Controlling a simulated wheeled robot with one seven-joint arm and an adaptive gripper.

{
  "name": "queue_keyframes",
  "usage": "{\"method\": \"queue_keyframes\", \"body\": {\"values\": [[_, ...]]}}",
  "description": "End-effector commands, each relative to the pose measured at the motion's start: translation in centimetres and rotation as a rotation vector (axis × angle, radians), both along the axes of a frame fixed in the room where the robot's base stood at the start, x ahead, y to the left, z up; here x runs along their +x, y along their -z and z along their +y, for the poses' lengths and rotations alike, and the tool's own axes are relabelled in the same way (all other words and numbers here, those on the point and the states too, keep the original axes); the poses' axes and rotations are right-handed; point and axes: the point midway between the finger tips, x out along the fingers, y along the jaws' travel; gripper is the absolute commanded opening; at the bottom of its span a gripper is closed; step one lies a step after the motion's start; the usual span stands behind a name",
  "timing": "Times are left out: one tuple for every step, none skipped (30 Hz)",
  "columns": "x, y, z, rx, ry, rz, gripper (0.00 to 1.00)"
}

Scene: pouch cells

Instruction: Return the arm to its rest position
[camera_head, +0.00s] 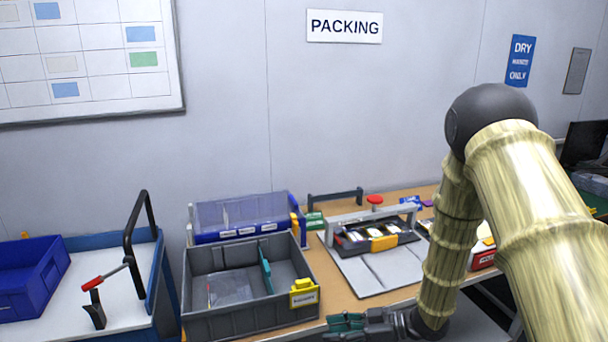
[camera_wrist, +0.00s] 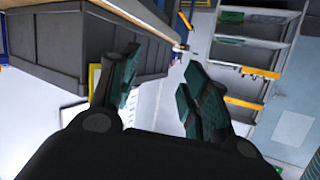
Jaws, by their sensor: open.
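My arm (camera_head: 540,220) reaches in from the right in the head view, bent at a dark elbow joint, with its forearm hanging down at the table's front edge. My gripper (camera_head: 355,325) is low at the bottom of the head view, just in front of and to the right of the grey bin, partly cut off by the frame edge. In the wrist view my gripper (camera_wrist: 160,95) has its two green-padded fingers apart, with nothing between them.
A grey bin (camera_head: 225,321) with a teal divider and yellow tag stands at the table's front. Behind it is a clear-lidded blue box (camera_head: 245,215). A tray fixture (camera_head: 375,275) sits to the right. A cart (camera_head: 110,310) with a blue crate (camera_head: 30,280) stands left.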

Motion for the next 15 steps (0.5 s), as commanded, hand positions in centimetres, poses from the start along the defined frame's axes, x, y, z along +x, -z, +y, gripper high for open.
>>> {"method": "queue_keyframes", "body": {"values": [[-0.4,1.8,0.0,-0.015,0.063,0.032,0.47],[-0.5,2.8,-0.1,-0.026,0.105,0.048,0.47],[-0.8,4.1,-0.3,-0.043,0.157,0.073,0.47],[-0.9,5.1,-0.5,-0.057,0.196,0.091,0.47],[-1.2,6.1,-0.7,-0.072,0.233,0.11,0.47],[-1.6,7.4,-1.0,-0.093,0.284,0.137,0.47],[-2.0,8.5,-1.3,-0.11,0.321,0.158,0.47],[-2.5,9.5,-1.6,-0.128,0.358,0.18,0.47],[-3.1,10.8,-2.0,-0.153,0.406,0.209,0.47],[-3.7,11.9,-2.4,-0.174,0.442,0.234,0.47],[-4.3,12.8,-2.7,-0.194,0.476,0.257,0.47],[-5.1,14.2,-3.3,-0.223,0.523,0.291,0.47],[-5.9,15.2,-3.7,-0.247,0.556,0.316,0.47],[-6.7,16.1,-4.2,-0.27,0.589,0.341,0.47],[-7.9,17.4,-4.8,-0.304,0.632,0.378,0.47]]}}
